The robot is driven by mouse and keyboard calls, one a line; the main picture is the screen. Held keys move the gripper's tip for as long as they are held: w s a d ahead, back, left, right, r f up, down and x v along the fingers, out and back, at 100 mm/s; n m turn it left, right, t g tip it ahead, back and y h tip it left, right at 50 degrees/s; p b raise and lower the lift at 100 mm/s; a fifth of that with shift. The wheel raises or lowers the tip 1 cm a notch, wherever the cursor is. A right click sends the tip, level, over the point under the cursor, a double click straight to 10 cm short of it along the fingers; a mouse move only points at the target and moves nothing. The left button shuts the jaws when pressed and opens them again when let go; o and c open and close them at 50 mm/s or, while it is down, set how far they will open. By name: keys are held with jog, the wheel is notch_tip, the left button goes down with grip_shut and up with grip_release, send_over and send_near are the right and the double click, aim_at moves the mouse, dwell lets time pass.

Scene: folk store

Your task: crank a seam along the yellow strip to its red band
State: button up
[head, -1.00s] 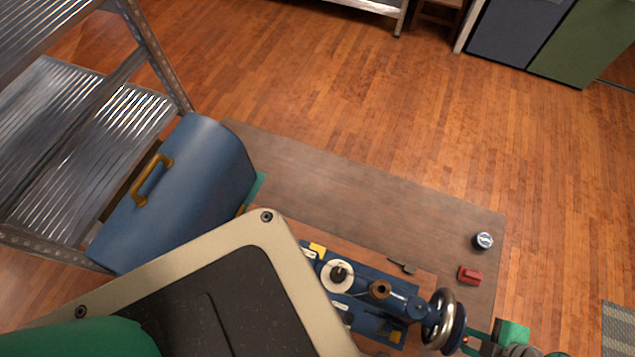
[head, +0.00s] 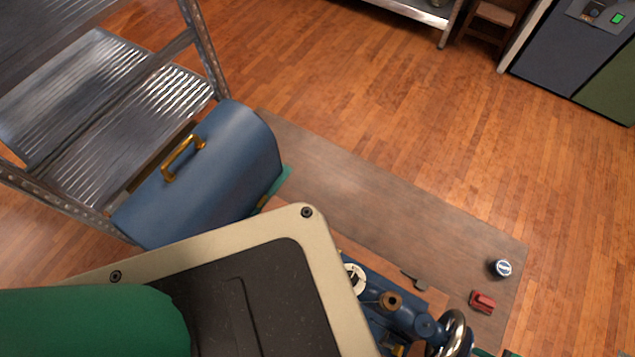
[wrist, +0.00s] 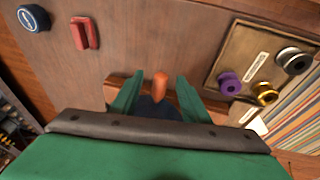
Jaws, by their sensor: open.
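The blue sewing machine (head: 395,312) is at the bottom of the head view, partly hidden behind my own body and cut off by the frame. Its chrome-rimmed handwheel (head: 455,335) is at its right end. In the wrist view an orange crank knob (wrist: 160,86) stands above a dark blue round part (wrist: 155,108), probably the handwheel. My gripper (wrist: 160,79) is open, with one green finger on each side of the knob and a gap visible on both sides. The yellow strip and its red band cannot be made out.
A blue case (head: 205,180) stands at left by a metal shelf (head: 75,100). Purple (wrist: 229,83) and gold (wrist: 265,93) spools sit on a tray (wrist: 235,55).

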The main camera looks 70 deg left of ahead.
jog(key=shift+r, duration=0.1)
jog(key=v, duration=0.9)
dwell(0.7)
dwell(0.5)
